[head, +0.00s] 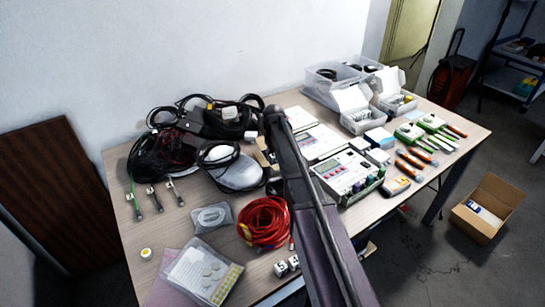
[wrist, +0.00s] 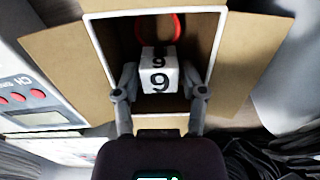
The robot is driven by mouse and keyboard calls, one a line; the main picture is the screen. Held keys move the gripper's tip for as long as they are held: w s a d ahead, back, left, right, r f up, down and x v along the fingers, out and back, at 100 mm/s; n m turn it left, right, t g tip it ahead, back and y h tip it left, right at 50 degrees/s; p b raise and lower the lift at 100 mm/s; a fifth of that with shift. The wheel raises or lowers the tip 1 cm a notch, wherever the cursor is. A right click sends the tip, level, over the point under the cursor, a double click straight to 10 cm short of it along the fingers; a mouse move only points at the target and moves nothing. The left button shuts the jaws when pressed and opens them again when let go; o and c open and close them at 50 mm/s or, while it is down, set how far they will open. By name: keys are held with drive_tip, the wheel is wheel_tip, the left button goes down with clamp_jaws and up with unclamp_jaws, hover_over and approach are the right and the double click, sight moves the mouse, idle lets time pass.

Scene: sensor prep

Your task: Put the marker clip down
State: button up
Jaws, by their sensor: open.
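The marker clip (wrist: 158,76), a white block with a black 9 on two faces, shows in the wrist view inside an open cardboard box (wrist: 226,60). My gripper (wrist: 163,84) is open, with one finger on each side of the block. There is a clear gap at the right finger; the left finger is close, and I cannot tell if it touches. A red loop (wrist: 178,30) lies behind the block in the box. In the head view my arm hides the gripper and this block.
In the head view, numbered white blocks (head: 287,265) stand at the table's front edge. A red cable coil (head: 265,222) lies left of my arm, and a device with a display (head: 346,174) right of it. Black cables (head: 215,118) crowd the back left. Another cardboard box (head: 486,208) is on the floor.

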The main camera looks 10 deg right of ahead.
sight(273, 154)
drive_tip(key=shift+r, duration=0.2)
wheel_tip(273, 154, up, 12)
drive_tip(key=p, duration=1.2)
idle(0.7)
drive_tip(key=s+m, duration=0.2)
drive_tip(key=s, duration=2.6)
drive_tip(key=shift+s+m, duration=0.4)
